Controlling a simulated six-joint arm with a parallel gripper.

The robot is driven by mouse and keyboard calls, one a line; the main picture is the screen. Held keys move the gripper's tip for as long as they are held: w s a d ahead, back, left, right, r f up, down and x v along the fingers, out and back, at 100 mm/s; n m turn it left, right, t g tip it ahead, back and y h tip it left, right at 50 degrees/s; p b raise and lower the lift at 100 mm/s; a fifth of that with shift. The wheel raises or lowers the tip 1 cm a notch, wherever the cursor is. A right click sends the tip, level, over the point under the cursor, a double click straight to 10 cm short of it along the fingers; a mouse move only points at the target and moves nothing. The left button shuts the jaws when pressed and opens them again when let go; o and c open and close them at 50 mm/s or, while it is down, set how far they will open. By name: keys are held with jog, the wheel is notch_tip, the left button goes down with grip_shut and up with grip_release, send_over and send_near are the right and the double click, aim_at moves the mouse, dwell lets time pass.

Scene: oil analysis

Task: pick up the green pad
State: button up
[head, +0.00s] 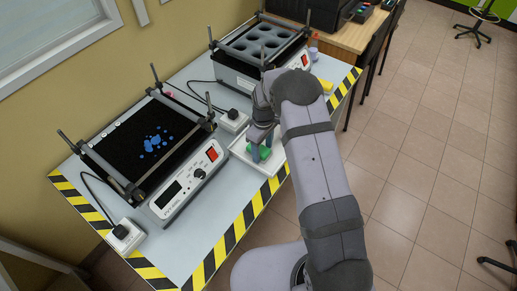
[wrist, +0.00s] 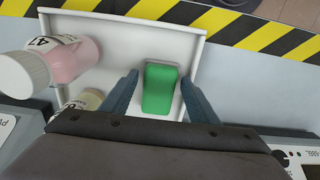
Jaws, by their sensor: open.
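The green pad (wrist: 160,89) is a small block with rounded edges. It lies in a white tray (wrist: 120,28) in the wrist view. My gripper (wrist: 162,92) is open, with one finger on each side of the pad and a gap on both sides. In the head view the pad (head: 265,153) shows as a bit of green beside my fingers (head: 262,144), partly hidden by them. The head view also shows the white tray (head: 240,150) under my gripper, partly hidden by my arm.
A pink bottle (wrist: 72,62) with a white cap stands left of the pad, and a pale yellow bottle (wrist: 90,100) is near it. Two shaker machines (head: 150,140) (head: 262,45) stand on the table. A yellow object (head: 326,85) lies near the striped right edge.

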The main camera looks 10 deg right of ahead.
aim_at(262, 150)
jog(key=shift+f, duration=0.45)
jog(key=c, duration=0.9)
jog(key=shift+r, duration=0.1)
notch_tip(262, 150, up, 10)
jog(key=shift+f+b, duration=0.1)
jog(key=shift+b, duration=1.1)
